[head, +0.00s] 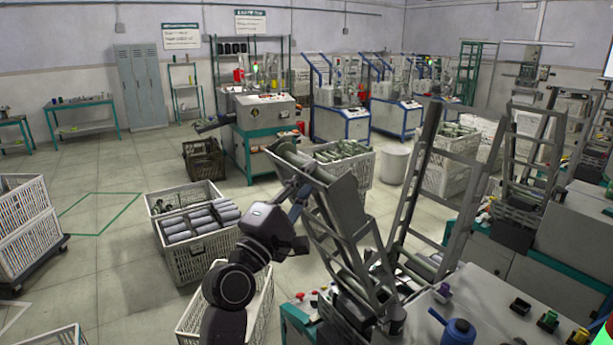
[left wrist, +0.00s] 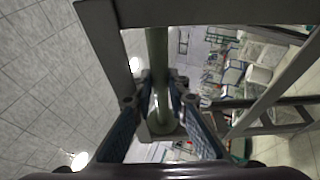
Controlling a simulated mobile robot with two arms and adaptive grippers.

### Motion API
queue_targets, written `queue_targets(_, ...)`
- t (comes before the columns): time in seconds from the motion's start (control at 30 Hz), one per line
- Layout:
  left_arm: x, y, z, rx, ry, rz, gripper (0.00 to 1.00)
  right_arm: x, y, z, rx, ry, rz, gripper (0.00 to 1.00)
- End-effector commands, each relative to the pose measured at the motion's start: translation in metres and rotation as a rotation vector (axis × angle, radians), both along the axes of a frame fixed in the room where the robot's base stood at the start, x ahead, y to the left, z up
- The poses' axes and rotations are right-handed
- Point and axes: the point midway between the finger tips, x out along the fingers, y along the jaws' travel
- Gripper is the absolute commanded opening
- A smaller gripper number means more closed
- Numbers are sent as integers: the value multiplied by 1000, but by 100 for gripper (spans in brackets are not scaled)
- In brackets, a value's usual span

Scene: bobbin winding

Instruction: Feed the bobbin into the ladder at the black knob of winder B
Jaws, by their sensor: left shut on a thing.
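My left gripper (head: 298,195) reaches up from the lower middle to the upper end of a grey metal ladder (head: 349,243). In the left wrist view, its two dark fingers (left wrist: 160,110) are shut on a grey-green bobbin (left wrist: 157,65), which lies lengthwise between them. Grey frame bars (left wrist: 105,45) surround the bobbin there. In the head view, a grey-green bobbin (head: 302,163) shows at the ladder's upper end; whether it rests on the ladder is unclear. A dark knob (head: 392,318) stands near the ladder's foot; its exact colour is hard to tell. My right gripper is not in view.
A second tall ladder (head: 408,190) stands just right. A white crate (head: 160,235) of grey bobbins stands left, another crate (head: 370,170) behind the ladder.

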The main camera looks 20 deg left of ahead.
Motion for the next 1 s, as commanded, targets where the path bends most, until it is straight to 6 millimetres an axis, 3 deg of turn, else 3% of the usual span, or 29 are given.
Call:
queue_targets(0.37,7,-6,-22,-1,0,-1,0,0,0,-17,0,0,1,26)
queue_targets(0.77,8,-7,-23,-1,-2,0,0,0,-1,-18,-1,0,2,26)
queue_targets(1.0,11,-9,-33,0,-1,0,0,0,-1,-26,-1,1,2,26)
